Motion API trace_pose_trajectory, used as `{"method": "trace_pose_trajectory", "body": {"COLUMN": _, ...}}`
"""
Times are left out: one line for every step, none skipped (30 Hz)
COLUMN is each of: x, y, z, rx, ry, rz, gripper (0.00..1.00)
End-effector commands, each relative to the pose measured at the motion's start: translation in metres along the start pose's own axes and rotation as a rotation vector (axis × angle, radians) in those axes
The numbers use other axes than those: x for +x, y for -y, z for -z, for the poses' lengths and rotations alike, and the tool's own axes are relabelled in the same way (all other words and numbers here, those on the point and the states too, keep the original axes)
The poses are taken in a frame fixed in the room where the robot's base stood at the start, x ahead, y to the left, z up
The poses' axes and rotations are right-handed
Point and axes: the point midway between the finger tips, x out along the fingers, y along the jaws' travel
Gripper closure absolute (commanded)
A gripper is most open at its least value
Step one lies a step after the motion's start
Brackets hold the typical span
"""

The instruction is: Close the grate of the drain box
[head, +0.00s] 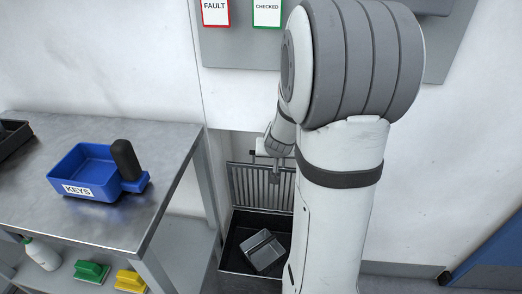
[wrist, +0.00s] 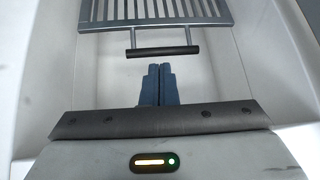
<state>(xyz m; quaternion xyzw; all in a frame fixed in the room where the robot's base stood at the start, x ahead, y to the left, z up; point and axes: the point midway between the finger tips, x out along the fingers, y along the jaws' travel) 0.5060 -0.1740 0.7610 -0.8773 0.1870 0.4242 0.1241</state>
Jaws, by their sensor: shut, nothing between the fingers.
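The drain box (head: 229,258) is a dark open box on the floor, below the wall panel. Its grate (head: 245,184), a grey frame of parallel bars, stands raised at the back of the box. In the wrist view the grate (wrist: 155,14) fills the top, and its black bar handle (wrist: 163,52) sticks out towards me. My gripper (wrist: 159,67) is shut and empty, its blue fingertips just short of the handle, with a small gap showing in the picture. In the head view my arm hides the right side of the grate and box.
A grey block-like object (head: 262,251) lies in the box. A metal table (head: 120,220) stands close on the left, with a blue KEYS bin (head: 77,175) on top. A bottle (head: 42,254) and green and yellow brushes are on its lower shelf. A wall lies behind.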

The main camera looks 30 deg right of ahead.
Motion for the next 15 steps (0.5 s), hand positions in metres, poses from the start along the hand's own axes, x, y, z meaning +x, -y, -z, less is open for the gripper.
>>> {"method": "trace_pose_trajectory", "body": {"x": 0.028, "y": -0.017, "z": -0.008, "rx": 0.025, "ry": -0.017, "rz": -0.036, "gripper": 1.0}}
{"method": "trace_pose_trajectory", "body": {"x": 0.036, "y": -0.025, "z": -0.009, "rx": 0.035, "ry": -0.028, "rz": -0.054, "gripper": 1.0}}
{"method": "trace_pose_trajectory", "body": {"x": 0.045, "y": -0.034, "z": -0.009, "rx": 0.045, "ry": -0.04, "rz": -0.076, "gripper": 1.0}}
{"method": "trace_pose_trajectory", "body": {"x": 0.05, "y": -0.04, "z": -0.01, "rx": 0.053, "ry": -0.047, "rz": -0.09, "gripper": 1.0}}
{"method": "trace_pose_trajectory", "body": {"x": 0.055, "y": -0.044, "z": -0.01, "rx": 0.058, "ry": -0.055, "rz": -0.102, "gripper": 1.0}}
{"method": "trace_pose_trajectory", "body": {"x": 0.059, "y": -0.049, "z": -0.01, "rx": 0.062, "ry": -0.061, "rz": -0.115, "gripper": 1.0}}
{"method": "trace_pose_trajectory", "body": {"x": 0.061, "y": -0.052, "z": -0.01, "rx": 0.065, "ry": -0.065, "rz": -0.123, "gripper": 1.0}}
{"method": "trace_pose_trajectory", "body": {"x": 0.063, "y": -0.055, "z": -0.01, "rx": 0.069, "ry": -0.069, "rz": -0.129, "gripper": 1.0}}
{"method": "trace_pose_trajectory", "body": {"x": 0.066, "y": -0.057, "z": -0.01, "rx": 0.072, "ry": -0.071, "rz": -0.134, "gripper": 1.0}}
{"method": "trace_pose_trajectory", "body": {"x": 0.067, "y": -0.058, "z": -0.01, "rx": 0.073, "ry": -0.073, "rz": -0.136, "gripper": 1.0}}
{"method": "trace_pose_trajectory", "body": {"x": 0.07, "y": -0.059, "z": -0.01, "rx": 0.073, "ry": -0.073, "rz": -0.138, "gripper": 1.0}}
{"method": "trace_pose_trajectory", "body": {"x": 0.073, "y": -0.059, "z": -0.01, "rx": 0.073, "ry": -0.073, "rz": -0.138, "gripper": 1.0}}
{"method": "trace_pose_trajectory", "body": {"x": 0.077, "y": -0.06, "z": -0.01, "rx": 0.073, "ry": -0.073, "rz": -0.138, "gripper": 1.0}}
{"method": "trace_pose_trajectory", "body": {"x": 0.081, "y": -0.06, "z": -0.01, "rx": 0.072, "ry": -0.072, "rz": -0.138, "gripper": 1.0}}
{"method": "trace_pose_trajectory", "body": {"x": 0.088, "y": -0.061, "z": -0.01, "rx": 0.071, "ry": -0.073, "rz": -0.137, "gripper": 1.0}}
